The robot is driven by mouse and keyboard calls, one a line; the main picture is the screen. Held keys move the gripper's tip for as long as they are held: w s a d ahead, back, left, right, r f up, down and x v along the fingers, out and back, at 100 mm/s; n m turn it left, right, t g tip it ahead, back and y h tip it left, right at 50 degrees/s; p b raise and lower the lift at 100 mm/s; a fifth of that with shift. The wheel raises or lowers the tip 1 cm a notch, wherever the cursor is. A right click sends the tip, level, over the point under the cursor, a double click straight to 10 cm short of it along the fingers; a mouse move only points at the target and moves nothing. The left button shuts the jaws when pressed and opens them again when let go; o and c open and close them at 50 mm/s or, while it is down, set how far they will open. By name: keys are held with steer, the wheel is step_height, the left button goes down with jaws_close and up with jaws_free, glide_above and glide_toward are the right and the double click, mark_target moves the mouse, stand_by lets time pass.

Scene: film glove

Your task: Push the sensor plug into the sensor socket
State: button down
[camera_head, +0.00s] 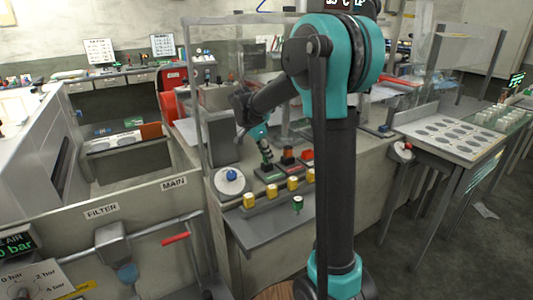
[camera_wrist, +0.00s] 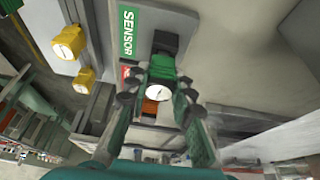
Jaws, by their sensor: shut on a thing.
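The green sensor plug (camera_wrist: 161,66) is between the two fingertips of my gripper (camera_wrist: 158,88) in the wrist view, and the jaws are shut on it. A dark block (camera_wrist: 165,42), seemingly the sensor socket, is right at the plug's far end, beside the green SENSOR label (camera_wrist: 128,35) on a grey plate. I cannot tell whether the plug is inside the socket or only against it. In the head view my gripper (camera_head: 264,146) points down over the bench's socket row, and its fingers largely hide the plug there.
An orange part (camera_wrist: 150,106) lies close by the fingers. A blue knob on a white disc (camera_head: 231,178) stands left. A clear screen (camera_head: 222,120) rises left of my arm.

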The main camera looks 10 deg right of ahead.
steer(key=shift+f, duration=0.3)
steer(key=c, duration=1.2)
jaws_free()
steer(key=v, duration=1.2)
